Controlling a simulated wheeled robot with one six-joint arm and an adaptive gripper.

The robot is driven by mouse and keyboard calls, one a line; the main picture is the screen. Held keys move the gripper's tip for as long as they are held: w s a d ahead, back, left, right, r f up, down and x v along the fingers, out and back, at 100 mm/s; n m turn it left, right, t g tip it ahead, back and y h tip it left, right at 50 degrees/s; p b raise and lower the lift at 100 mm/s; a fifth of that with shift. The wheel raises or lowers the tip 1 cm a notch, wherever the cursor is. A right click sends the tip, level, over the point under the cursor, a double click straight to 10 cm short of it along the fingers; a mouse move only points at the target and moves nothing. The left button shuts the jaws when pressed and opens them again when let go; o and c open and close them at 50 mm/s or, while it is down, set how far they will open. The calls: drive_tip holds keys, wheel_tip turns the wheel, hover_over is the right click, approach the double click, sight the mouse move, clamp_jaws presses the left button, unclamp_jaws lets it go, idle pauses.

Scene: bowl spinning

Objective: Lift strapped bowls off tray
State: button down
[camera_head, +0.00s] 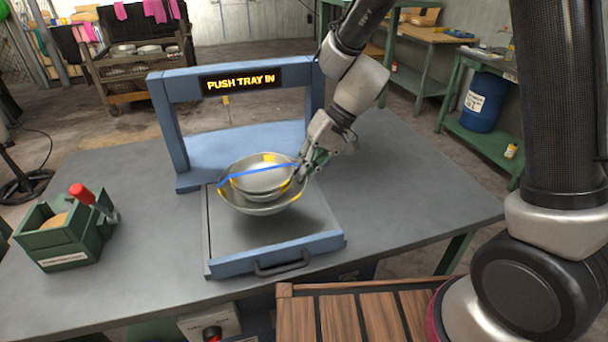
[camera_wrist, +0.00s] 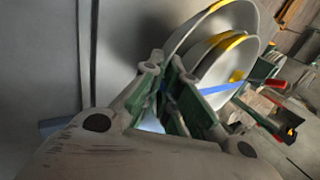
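A nest of metal bowls (camera_head: 262,209) with yellow marks and a blue strap (camera_head: 240,174) across the top is over the grey tray (camera_head: 226,256). A dark shadow lies under the bowls; they look slightly raised, though the gap is hard to see. My gripper (camera_head: 303,174) is at the right rim of the nest. In the wrist view, the green-padded fingers of my gripper (camera_wrist: 170,82) are close together at the near edge of the bowls (camera_wrist: 207,38). They look shut on the rim; the exact contact is partly hidden.
A blue frame (camera_head: 168,125) with a lit "PUSH TRAY IN" sign (camera_head: 240,80) stands behind the tray. A green box (camera_head: 62,240) with a red-handled tool (camera_head: 82,194) is at the left. The table (camera_head: 400,185) is clear right of the tray.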

drive_tip(key=shift+r, duration=2.5)
